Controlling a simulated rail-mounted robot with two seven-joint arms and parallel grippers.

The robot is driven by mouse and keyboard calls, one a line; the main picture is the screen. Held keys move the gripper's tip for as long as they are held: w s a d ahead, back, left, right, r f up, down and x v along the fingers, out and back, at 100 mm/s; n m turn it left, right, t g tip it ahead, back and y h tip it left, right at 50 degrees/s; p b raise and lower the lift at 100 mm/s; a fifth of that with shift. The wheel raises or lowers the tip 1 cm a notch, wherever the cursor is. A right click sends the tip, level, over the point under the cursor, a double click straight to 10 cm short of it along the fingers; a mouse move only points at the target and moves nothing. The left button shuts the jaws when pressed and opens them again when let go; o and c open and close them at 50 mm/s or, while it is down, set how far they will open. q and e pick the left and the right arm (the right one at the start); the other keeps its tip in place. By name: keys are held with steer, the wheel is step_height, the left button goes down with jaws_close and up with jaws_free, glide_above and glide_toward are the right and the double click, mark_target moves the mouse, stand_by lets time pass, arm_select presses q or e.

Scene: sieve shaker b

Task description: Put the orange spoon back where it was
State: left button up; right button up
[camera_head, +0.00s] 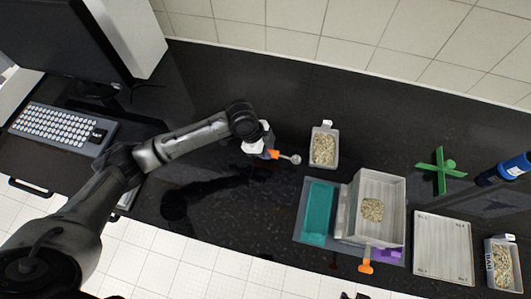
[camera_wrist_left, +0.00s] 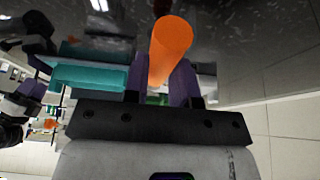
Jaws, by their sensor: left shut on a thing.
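My left gripper (camera_head: 264,146) is shut on the orange spoon (camera_head: 275,154). It holds the spoon above the dark bench, with the grey bowl pointing right, just left of a small container of grain (camera_head: 323,148). In the left wrist view the orange handle (camera_wrist_left: 170,45) stands up between the purple fingers of the left gripper (camera_wrist_left: 170,85). The spoon's bowl is hidden there.
A grey sieve box (camera_head: 372,190) with grain stands beside a teal pad (camera_head: 318,211). An orange-handled tool (camera_head: 366,266) sticks out in front. A grey ribbed tray (camera_head: 443,248), a second grain container (camera_head: 501,265) and a green cross (camera_head: 440,170) are on the right. A keyboard (camera_head: 60,128) is at left.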

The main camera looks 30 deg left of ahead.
arm_select(q)
step_height(320, 180, down, 4)
steer(key=shift+r, duration=0.15)
stand_by(0.3)
steer(key=o, duration=0.9)
steer(key=shift+c, duration=0.2)
